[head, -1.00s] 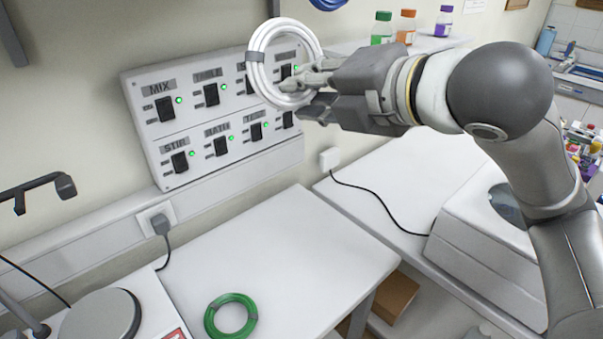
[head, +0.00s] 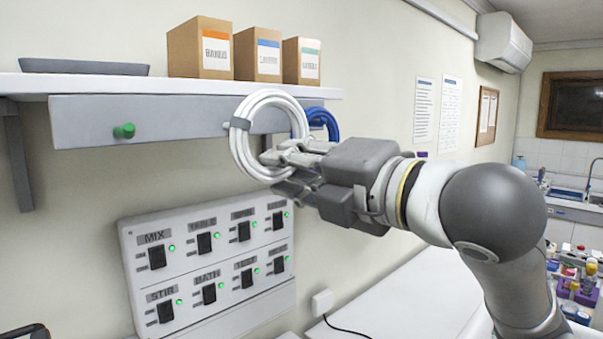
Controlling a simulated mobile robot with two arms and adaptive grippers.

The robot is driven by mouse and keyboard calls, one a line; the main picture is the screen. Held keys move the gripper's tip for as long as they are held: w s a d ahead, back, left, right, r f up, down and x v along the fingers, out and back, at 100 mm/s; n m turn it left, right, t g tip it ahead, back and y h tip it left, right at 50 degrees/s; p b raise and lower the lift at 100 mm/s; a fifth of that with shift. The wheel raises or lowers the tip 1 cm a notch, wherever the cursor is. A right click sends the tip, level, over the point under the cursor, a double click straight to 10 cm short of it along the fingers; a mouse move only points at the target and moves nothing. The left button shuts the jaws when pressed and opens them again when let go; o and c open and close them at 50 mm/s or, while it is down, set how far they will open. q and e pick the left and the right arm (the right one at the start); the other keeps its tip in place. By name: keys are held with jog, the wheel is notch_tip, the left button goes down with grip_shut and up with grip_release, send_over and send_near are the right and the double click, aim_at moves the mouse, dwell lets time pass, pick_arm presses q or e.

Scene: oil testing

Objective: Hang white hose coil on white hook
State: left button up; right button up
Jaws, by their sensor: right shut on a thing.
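The white hose coil (head: 242,150) is held upright in the middle of the head view, in front of the grey rail under the shelf. My right gripper (head: 282,165) is shut on the lower right part of the coil's ring. A blue coil (head: 327,120) hangs at the rail's right part, partly behind the white coil and the gripper. A green hook (head: 124,131) on the left of the rail is bare. My left gripper is not in view.
A white shelf (head: 190,87) above the rail holds a grey tray (head: 85,67) and several cardboard boxes (head: 200,48). A switch panel (head: 208,262) is on the wall below. The wall between the green hook and the coil is clear.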

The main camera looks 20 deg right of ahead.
jog(key=shift+f+b+x, duration=0.15)
jog(key=shift+f+x, duration=0.15)
jog(key=shift+x, duration=0.9)
jog(key=shift+f+b+x, duration=0.1)
jog(key=shift+f+x, duration=0.15)
jog(key=shift+x, duration=0.95)
jog(key=shift+f+b+x, duration=0.15)
jog(key=shift+f+x, duration=0.15)
jog(key=shift+x, duration=0.9)
jog(key=o, duration=1.1)
jog(key=shift+o, duration=0.2)
